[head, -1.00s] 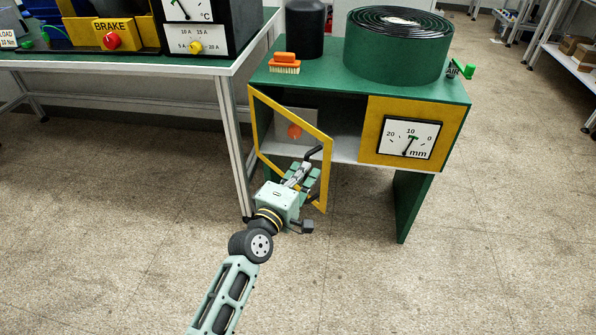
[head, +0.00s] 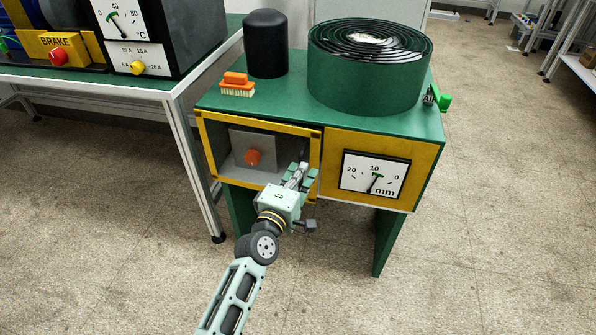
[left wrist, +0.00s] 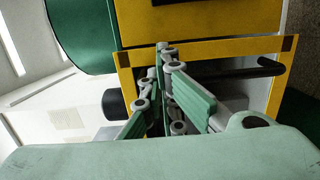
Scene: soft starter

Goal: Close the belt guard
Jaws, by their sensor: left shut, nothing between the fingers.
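The belt guard (head: 257,124) is a yellow rectangular frame on the left half of the green cabinet's front. It lies flush or nearly flush with the front; I cannot tell whether a small gap is left. An orange knob (head: 253,157) on a grey plate shows through it. My left gripper (head: 302,170) is shut and empty, at the guard's right side; contact is unclear. In the left wrist view the guard (left wrist: 124,72) lies just beyond the fingertips (left wrist: 164,50), with its black handle (left wrist: 258,68) to their right. My right gripper is not in view.
The green cabinet (head: 290,108) carries an orange brush (head: 237,85), a black cylinder (head: 265,45) and a rolled belt (head: 365,80). A dial gauge (head: 373,177) sits right of the guard. A workbench (head: 130,85) stands left. The floor in front is free.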

